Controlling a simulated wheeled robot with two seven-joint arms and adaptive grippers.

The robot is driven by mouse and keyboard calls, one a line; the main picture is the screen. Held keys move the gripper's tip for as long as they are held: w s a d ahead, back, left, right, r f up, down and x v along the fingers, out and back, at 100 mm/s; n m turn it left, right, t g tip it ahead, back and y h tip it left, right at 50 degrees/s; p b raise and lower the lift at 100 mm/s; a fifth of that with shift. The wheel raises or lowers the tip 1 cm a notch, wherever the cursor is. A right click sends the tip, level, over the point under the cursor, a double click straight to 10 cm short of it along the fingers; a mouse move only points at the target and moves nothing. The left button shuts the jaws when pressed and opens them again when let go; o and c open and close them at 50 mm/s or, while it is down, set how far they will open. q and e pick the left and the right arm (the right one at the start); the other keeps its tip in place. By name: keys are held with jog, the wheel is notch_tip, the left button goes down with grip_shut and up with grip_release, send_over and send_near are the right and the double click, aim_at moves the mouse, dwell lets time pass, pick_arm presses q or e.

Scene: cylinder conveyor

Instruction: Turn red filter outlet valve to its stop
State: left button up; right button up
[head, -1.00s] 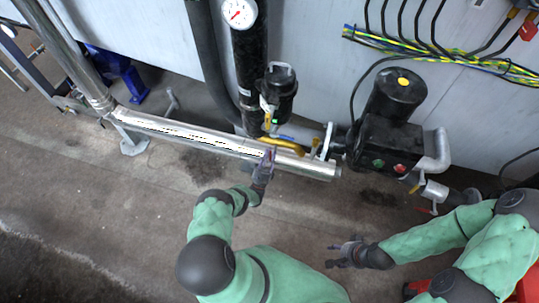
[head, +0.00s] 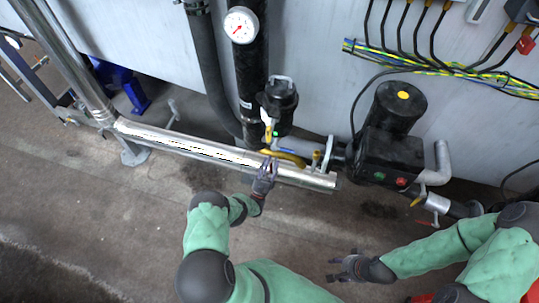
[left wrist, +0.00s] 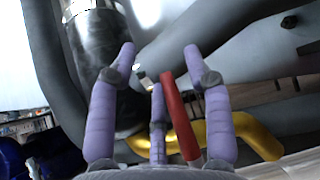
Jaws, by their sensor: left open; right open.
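A red lever (left wrist: 178,118) shows in the left wrist view, upright and slightly tilted. It stands between the spread purple fingers of my left gripper (left wrist: 158,75), which is open. I cannot tell whether any finger touches it. In the head view my left gripper (head: 267,172) is at the front of the silver pipe (head: 190,144), and the red lever cannot be made out there. A yellow bent handle (left wrist: 240,128) runs just behind the fingers; it also shows in the head view (head: 285,155). My right gripper (head: 341,268) is open and empty over the floor.
A black pump (head: 393,145) stands to the right with a small red-handled valve (head: 420,201) beside it. A black vertical pipe with a gauge (head: 241,25) rises behind. Cables (head: 440,65) run along the wall. The floor in front is clear.

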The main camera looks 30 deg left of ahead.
pick_arm(q)
jog(key=shift+r, duration=3.5)
jog(key=shift+s, duration=0.1)
